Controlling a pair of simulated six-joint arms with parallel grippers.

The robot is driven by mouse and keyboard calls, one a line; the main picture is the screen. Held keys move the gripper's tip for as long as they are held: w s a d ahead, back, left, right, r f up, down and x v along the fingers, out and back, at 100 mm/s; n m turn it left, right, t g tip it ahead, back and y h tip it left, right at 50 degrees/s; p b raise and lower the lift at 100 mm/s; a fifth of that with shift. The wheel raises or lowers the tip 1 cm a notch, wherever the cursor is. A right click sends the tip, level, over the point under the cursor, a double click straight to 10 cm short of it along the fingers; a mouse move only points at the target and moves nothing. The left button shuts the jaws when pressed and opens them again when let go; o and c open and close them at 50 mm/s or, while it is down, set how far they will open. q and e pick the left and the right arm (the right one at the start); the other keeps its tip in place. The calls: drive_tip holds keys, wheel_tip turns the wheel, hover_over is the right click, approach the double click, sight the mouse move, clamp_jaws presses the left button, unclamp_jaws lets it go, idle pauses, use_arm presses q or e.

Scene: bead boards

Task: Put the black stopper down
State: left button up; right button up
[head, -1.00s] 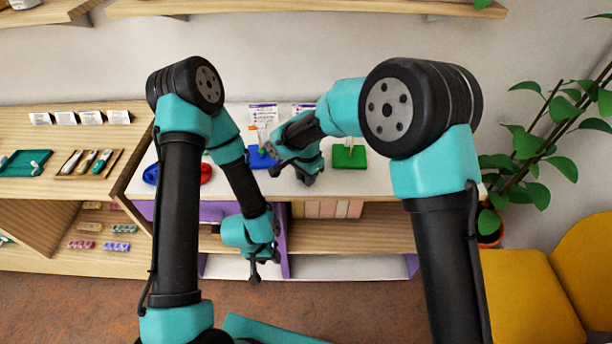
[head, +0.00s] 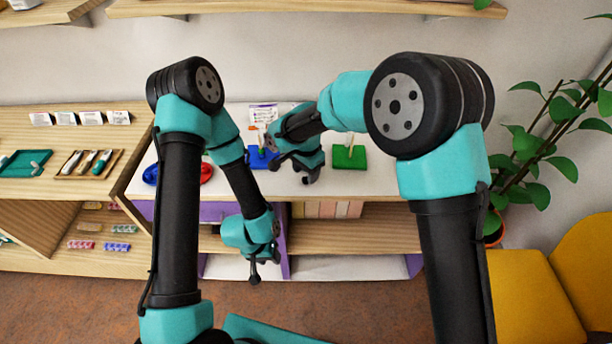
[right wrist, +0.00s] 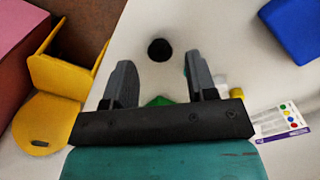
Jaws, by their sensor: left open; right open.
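The black stopper (right wrist: 159,50) is a dark round shape on the white tabletop in the right wrist view. It lies just past the gap between the fingertips of my right gripper (right wrist: 160,75), apart from both fingers. That gripper is open and empty. In the head view my right gripper (head: 308,178) is over the white top between a blue board and a green board; I cannot make out the stopper there. My left gripper (head: 254,272) is low in front of the shelf, with nothing visible in it.
The green board (head: 349,157) stands right of my right gripper and the blue board (head: 263,158) left of it. A red dish (head: 206,172) is further left. A printed card (right wrist: 283,124) and a yellow bead (right wrist: 237,93) lie on the white top. Bare top surrounds the stopper.

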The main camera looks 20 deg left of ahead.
wheel_tip(320, 180, up, 10)
drive_tip(key=shift+f, duration=0.15)
idle(0.7)
